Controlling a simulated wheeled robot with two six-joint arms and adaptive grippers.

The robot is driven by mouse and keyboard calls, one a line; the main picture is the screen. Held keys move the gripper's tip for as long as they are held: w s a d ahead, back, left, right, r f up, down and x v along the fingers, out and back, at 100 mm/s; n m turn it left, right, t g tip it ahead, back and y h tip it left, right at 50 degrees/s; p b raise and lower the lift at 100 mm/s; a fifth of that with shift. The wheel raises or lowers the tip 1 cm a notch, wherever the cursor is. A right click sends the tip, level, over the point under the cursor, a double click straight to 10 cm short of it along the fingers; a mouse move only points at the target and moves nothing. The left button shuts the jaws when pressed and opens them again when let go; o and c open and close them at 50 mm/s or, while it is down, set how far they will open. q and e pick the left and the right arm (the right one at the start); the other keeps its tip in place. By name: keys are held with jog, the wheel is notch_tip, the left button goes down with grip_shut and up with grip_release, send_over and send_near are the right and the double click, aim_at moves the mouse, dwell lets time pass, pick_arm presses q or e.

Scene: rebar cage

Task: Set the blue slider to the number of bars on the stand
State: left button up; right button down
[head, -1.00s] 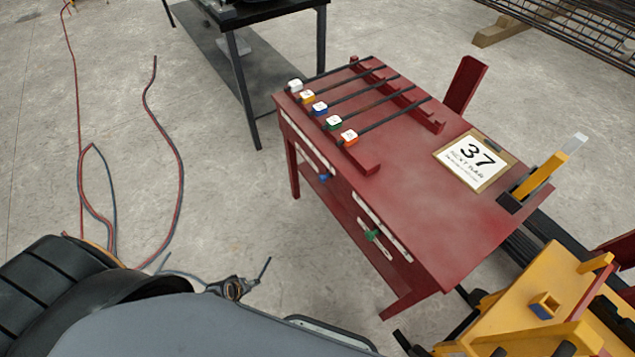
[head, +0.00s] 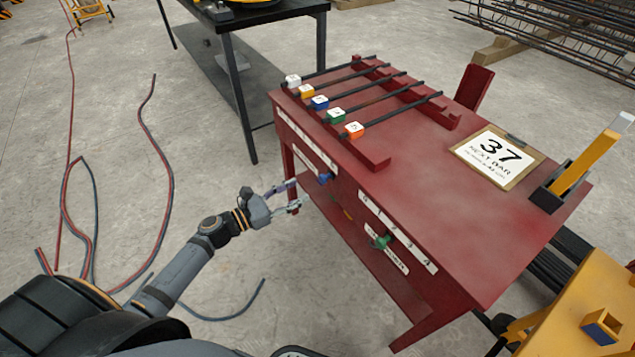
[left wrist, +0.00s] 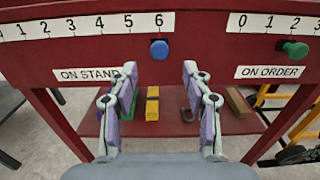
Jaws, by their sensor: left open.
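The blue slider (head: 325,178) sits on the front of the red table (head: 420,180). In the left wrist view the blue slider (left wrist: 159,50) is just below the 6, at the right end of the scale marked ON STAND (left wrist: 88,74). Several dark bars (head: 370,97) with coloured, numbered end tags lie across the red stand (head: 372,152) on the tabletop. My left gripper (head: 291,196) is open and empty in front of the table. In its wrist view the slider appears centred beyond the two fingertips (left wrist: 160,72), apart from them. My right gripper is out of view.
A green slider (head: 382,242) is on the ON ORDER scale to the right. A clipboard (head: 498,158) reading 37 NEXT BAR lies on the table. Loose blocks, one yellow (left wrist: 152,104), lie on the lower shelf. Cables (head: 165,170) lie on the floor at left.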

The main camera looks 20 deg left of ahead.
aim_at(320, 180)
pick_arm(q)
jog(key=x, duration=0.8)
grip_shut()
jog(key=shift+f, duration=0.1)
